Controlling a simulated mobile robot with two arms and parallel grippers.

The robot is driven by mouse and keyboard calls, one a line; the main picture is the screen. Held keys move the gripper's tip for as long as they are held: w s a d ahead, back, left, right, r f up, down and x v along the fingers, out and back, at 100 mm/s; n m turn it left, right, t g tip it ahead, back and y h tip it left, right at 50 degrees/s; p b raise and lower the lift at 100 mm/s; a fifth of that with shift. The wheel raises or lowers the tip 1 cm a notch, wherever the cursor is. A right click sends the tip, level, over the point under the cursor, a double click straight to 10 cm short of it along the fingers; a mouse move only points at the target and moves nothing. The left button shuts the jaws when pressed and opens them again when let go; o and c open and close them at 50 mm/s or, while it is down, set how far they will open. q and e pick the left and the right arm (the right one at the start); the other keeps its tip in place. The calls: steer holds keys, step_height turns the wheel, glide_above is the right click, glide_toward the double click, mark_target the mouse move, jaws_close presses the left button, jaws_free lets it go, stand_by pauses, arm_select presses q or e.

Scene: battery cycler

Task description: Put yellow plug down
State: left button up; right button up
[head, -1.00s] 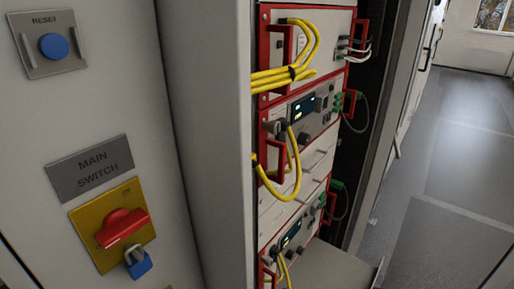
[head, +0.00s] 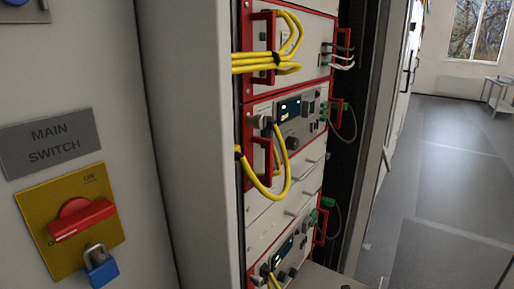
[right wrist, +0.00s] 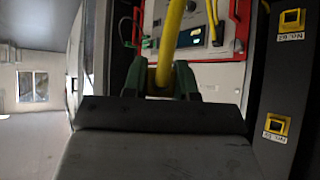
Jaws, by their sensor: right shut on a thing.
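My right gripper (right wrist: 160,82) shows in the right wrist view, its green fingers closed around the end of a yellow cable (right wrist: 172,35). The yellow plug itself is mostly hidden between the fingers. The cable runs up and out of that view, in front of a rack device with a lit display. Two yellow square holders (right wrist: 291,20) (right wrist: 277,127) with labels sit on a dark panel at the right of the wrist view, apart from the gripper. Neither gripper shows clearly in the head view, and my left gripper is in no view.
The rack holds red-framed devices (head: 290,108) with protruding handles. Bundled yellow cables (head: 268,62) and a hanging yellow loop (head: 270,192) cross its front. A cabinet with a red main switch (head: 80,218) and blue padlock (head: 101,268) stands left. Open floor (head: 440,190) lies right.

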steer(key=shift+s+r, duration=0.15)
steer(key=shift+s, duration=0.2)
steer(key=a+r+n+g+y, duration=0.1)
steer(key=a+r+n+y, duration=0.1)
steer(key=a+n+y, duration=0.3)
steer(key=a+r+n+g+y, duration=0.1)
steer(key=a+r+n, duration=0.2)
steer(key=a, duration=0.5)
steer(key=w+a+f+n+g+y, duration=0.1)
steer(key=w+f+n+g+y, duration=0.2)
steer(key=n, duration=0.6)
steer(key=shift+f+g, duration=1.05)
steer(key=shift+g, duration=0.85)
steer(key=shift+w, duration=0.1)
